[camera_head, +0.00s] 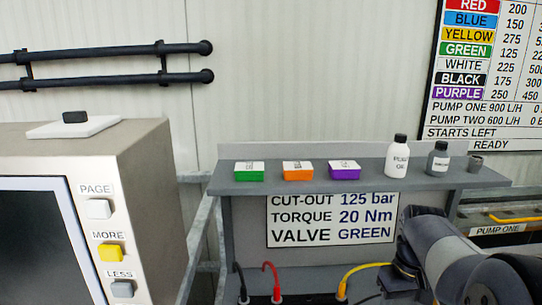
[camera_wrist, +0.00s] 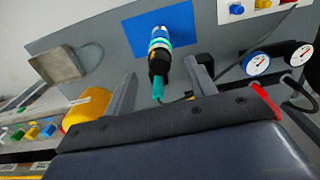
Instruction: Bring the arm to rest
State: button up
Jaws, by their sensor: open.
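My gripper (camera_wrist: 160,68) shows in the wrist view with its two grey fingers spread apart, and nothing is clamped between them. A tool-like item (camera_wrist: 159,48) with white, green and black bands and a teal tip stands beyond the fingers, in front of a blue square on a grey panel. I cannot tell how far it is from the fingertips. In the head view my arm (camera_head: 450,255) shows folded at the lower right, in front of the bench. The fingers are hidden in that view.
A grey shelf (camera_head: 300,187) holds green, orange and purple boxes, a white bottle (camera_head: 397,158), a dark bottle (camera_head: 438,160) and a small cup. A control cabinet (camera_head: 140,180) stands at left. The wrist view shows two gauges (camera_wrist: 257,64) and a yellow cylinder (camera_wrist: 87,106).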

notch_tip(320, 180, down, 7)
notch_tip(320, 180, up, 10)
jog(key=shift+s+d+r, duration=0.1)
jog(key=shift+s+d, duration=0.05)
jog(key=s+d+f+n+g+h, duration=0.2)
jog(key=d+f+n+g+h, duration=0.25)
jog(key=d+n, duration=0.4)
jog(key=w+a+f+n+t+h+b, duration=0.1)
jog(key=w+a+n+t+h, duration=0.25)
jog(key=w+n+t, duration=0.3)
jog(key=w+a+f+n+t+h, duration=0.1)
jog(key=w+a+n+t+h, duration=0.1)
jog(key=w+n+t+h, duration=0.45)
jog(key=w+a+f+n+t+y, duration=0.1)
jog(key=a+f+n+t+y, duration=0.1)
jog(key=a+n+t+y, duration=0.2)
jog(key=w+a+f+n+t+y, duration=0.1)
jog(key=a+n+t+y, duration=0.3)
jog(key=a, duration=0.5)
jog(key=shift+w+a+f+n, duration=0.15)
jog(key=shift+w+f+n, duration=0.15)
jog(key=shift+f+n, duration=0.5)
